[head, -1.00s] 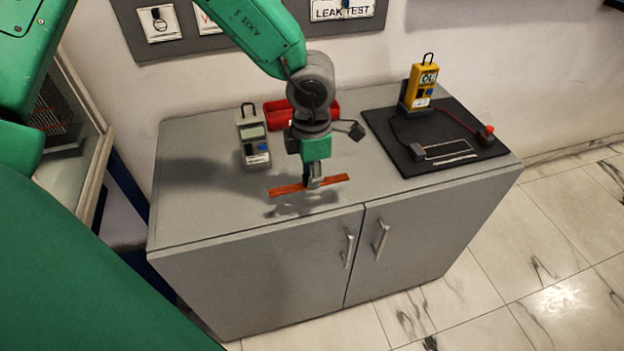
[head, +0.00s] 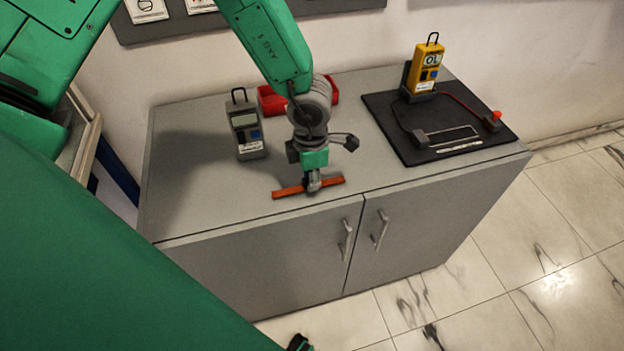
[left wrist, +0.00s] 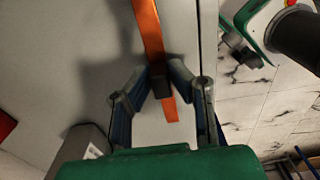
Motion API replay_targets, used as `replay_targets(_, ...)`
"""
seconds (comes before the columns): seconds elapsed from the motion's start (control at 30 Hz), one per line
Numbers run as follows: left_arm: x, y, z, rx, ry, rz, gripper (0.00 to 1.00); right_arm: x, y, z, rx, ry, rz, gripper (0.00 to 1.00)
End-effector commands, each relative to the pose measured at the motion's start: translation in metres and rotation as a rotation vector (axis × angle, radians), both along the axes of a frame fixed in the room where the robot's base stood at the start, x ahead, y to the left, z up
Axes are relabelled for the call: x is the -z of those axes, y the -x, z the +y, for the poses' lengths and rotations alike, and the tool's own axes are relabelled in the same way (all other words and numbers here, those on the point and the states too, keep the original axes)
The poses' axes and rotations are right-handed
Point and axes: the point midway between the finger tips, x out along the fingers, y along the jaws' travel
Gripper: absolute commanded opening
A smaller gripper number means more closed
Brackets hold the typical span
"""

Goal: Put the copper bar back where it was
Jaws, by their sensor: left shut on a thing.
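The copper bar (head: 290,192) is a flat orange-brown strip near the front edge of the cabinet top. My left gripper (head: 313,184) points down and is shut on the bar near its middle, with the bar sticking out on both sides. In the left wrist view the bar (left wrist: 150,35) runs between the two fingertips (left wrist: 164,86). I cannot tell whether the bar touches the cabinet top. A black mat (head: 388,117) at the right bears a pale rectangular outline (head: 452,136). A dark and green part, probably my right gripper (left wrist: 240,45), shows in the left wrist view; its fingers are unclear.
A grey meter (head: 245,130) stands left of my gripper, and a red tray (head: 270,100) lies behind it. A yellow meter (head: 425,70) stands on the mat, with leads to a black block and a red-tipped block. The cabinet (head: 260,260) top is clear between gripper and mat.

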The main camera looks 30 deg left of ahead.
Motion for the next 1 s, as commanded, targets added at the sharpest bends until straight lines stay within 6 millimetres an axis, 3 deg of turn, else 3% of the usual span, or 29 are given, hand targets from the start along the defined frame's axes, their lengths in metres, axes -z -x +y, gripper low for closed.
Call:
replay_targets(0.2,0.003,0.000,-0.001,0.000,0.000,-0.001,0.00,0.000,0.000,0.000,-0.001,-0.001,0.000,0.41)
replay_targets(0.23,0.003,0.000,-0.001,0.000,-0.001,-0.001,0.27,0.000,0.000,0.000,-0.001,-0.001,0.000,0.41)
replay_targets(0.27,0.003,0.000,-0.001,0.000,-0.001,-0.001,0.37,0.000,0.000,0.000,-0.001,-0.001,0.000,0.41)
replay_targets(0.67,-0.003,-0.001,-0.001,-0.002,-0.001,-0.002,0.37,-0.001,0.000,0.000,-0.001,0.000,0.000,0.41)
replay_targets(0.77,-0.017,-0.001,-0.001,-0.003,0.001,-0.004,0.37,-0.003,0.000,0.000,-0.001,0.000,0.000,0.41)
replay_targets(1.0,-0.069,-0.001,-0.001,-0.002,0.002,-0.004,0.37,-0.011,0.000,0.000,-0.001,0.000,0.000,0.41)
